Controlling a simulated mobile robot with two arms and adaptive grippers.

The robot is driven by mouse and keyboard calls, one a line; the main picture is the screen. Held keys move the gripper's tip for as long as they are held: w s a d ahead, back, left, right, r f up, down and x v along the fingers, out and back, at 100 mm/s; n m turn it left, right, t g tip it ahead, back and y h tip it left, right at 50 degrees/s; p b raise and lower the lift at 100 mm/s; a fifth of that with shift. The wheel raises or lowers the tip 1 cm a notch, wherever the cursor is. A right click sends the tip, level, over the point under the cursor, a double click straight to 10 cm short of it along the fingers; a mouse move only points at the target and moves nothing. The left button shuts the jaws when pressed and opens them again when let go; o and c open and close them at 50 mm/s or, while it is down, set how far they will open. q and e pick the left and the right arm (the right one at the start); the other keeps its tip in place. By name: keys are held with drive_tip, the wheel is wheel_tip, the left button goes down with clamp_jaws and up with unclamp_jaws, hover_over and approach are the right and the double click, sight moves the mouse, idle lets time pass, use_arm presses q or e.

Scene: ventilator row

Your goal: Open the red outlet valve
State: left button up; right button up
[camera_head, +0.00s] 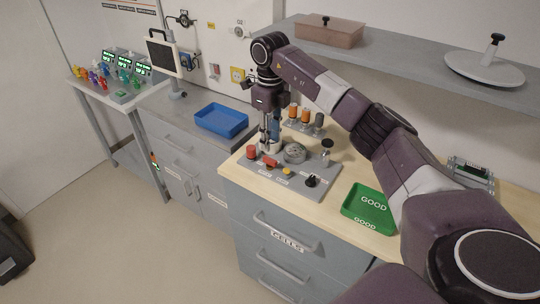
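A grey panel (292,178) with several controls lies on the wooden counter. Two red parts show on it: a round red knob (251,152) at its left end and a red lever-like piece (270,162) beside it. I cannot tell which is the outlet valve, and labels are too small to read. My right gripper (268,147) points down over the back left of the panel, just behind the red parts, at a whitish round part. Its fingertips are small and partly merge with that part, so its opening and any contact are unclear. My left gripper is out of view.
A yellow button (287,171), a black knob (311,181), a round gauge (294,152) and a black-topped post (327,150) crowd the panel. Orange-topped items (304,115) stand behind. A green tray (369,209) is at right, a blue tray (221,120) at left.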

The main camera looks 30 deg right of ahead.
sight(270, 159)
wheel_tip(270, 159, down, 7)
drive_tip(key=shift+a+f+p, duration=0.1)
drive_tip(key=shift+a+p, duration=0.05)
drive_tip(key=shift+p, duration=0.7)
drive_tip(key=shift+c, duration=0.4)
clamp_jaws()
